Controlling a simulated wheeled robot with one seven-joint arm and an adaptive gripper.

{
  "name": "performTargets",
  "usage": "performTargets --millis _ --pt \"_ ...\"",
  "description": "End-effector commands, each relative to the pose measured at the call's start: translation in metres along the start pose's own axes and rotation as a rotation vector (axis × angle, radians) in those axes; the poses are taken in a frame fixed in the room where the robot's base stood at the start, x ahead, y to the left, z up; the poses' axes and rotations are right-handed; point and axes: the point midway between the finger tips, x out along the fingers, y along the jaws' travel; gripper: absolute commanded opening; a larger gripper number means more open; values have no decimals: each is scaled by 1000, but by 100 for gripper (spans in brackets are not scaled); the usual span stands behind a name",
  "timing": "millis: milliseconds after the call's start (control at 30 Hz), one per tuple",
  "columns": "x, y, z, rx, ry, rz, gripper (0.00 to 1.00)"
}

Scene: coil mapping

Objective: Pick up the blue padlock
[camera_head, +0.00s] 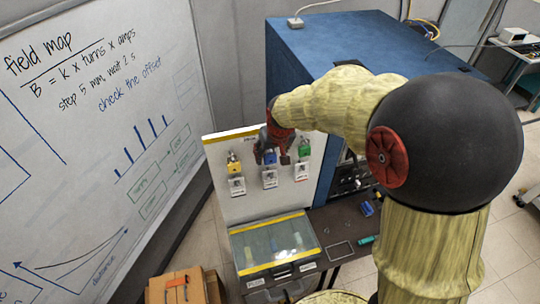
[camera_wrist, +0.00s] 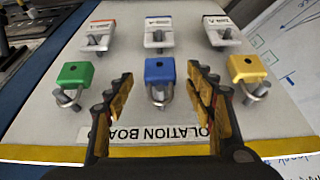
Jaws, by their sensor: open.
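The blue padlock (camera_wrist: 160,71) hangs by its shackle on a peg of the pale isolation board (camera_wrist: 140,45), between a green padlock (camera_wrist: 76,74) and a yellow padlock (camera_wrist: 246,67). My gripper (camera_wrist: 160,82) is open, with its two ridged fingers to the left and right of the blue padlock in the wrist view. I cannot tell whether the fingertips reach as deep as the body. In the head view my gripper (camera_head: 271,156) is in front of the board, partly covering the blue padlock (camera_head: 269,158).
White labelled tags hang on pegs beneath the padlocks, one below the blue padlock (camera_head: 269,178). A clear-lidded box with yellow edges (camera_head: 273,243) stands below the board. A whiteboard (camera_head: 90,130) is at left, a blue cabinet (camera_head: 325,55) behind.

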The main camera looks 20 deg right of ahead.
Motion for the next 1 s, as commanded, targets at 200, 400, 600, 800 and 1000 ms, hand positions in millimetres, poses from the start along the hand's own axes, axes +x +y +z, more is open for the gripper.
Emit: performTargets --millis 200,400,600,800,1000 --pt "22 0 0 0 -1 0 55" --pt "25 0 0 0 0 0 55" --pt "25 0 0 0 0 0 47" --pt "24 0 0 0 0 0 35" --pt "24 0 0 0 0 0 24"
